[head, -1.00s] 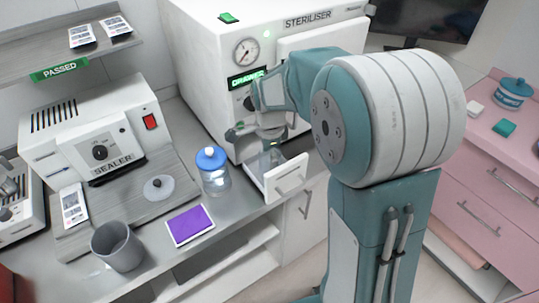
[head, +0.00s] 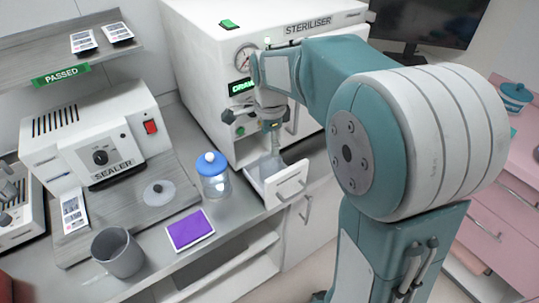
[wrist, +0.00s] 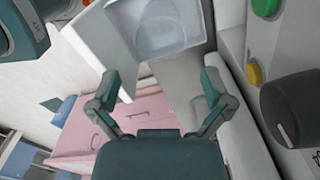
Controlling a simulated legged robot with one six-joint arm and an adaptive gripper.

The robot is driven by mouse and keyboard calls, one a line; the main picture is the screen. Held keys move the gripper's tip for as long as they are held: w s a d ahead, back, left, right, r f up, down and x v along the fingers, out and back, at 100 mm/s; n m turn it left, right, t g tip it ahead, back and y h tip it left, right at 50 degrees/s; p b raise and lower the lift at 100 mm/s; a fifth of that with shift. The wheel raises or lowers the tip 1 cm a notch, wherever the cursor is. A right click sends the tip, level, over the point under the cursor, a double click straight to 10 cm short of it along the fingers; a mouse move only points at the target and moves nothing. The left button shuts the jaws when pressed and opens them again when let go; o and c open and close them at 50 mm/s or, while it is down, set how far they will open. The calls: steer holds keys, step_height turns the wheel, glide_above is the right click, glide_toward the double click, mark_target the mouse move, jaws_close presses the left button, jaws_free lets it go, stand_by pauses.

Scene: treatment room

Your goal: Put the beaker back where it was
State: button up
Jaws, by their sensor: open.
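A clear glass beaker (head: 268,166) stands in the open white drawer (head: 288,185) of the steriliser; in the wrist view the beaker (wrist: 160,32) shows beyond my fingers as a pale round shape inside the drawer. My gripper (head: 271,126) is above the drawer and points down. In the wrist view my gripper (wrist: 160,80) has its two fingers spread wide, with nothing between them. The beaker appears apart from the fingers.
The steriliser (head: 205,60) stands behind the drawer. Pink drawers (head: 485,215) stand at right.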

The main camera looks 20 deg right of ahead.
steer(key=s+r+n+t, duration=0.3)
steer(key=s+r+n, duration=0.55)
steer(key=s, duration=0.35)
steer(key=s+f+n+t, duration=0.2)
steer(key=s+f+n, duration=0.1)
steer(key=s+n, duration=0.6)
steer(key=shift+t, duration=0.3)
steer(key=shift+r+n, duration=0.1)
steer(key=shift+n, duration=0.15)
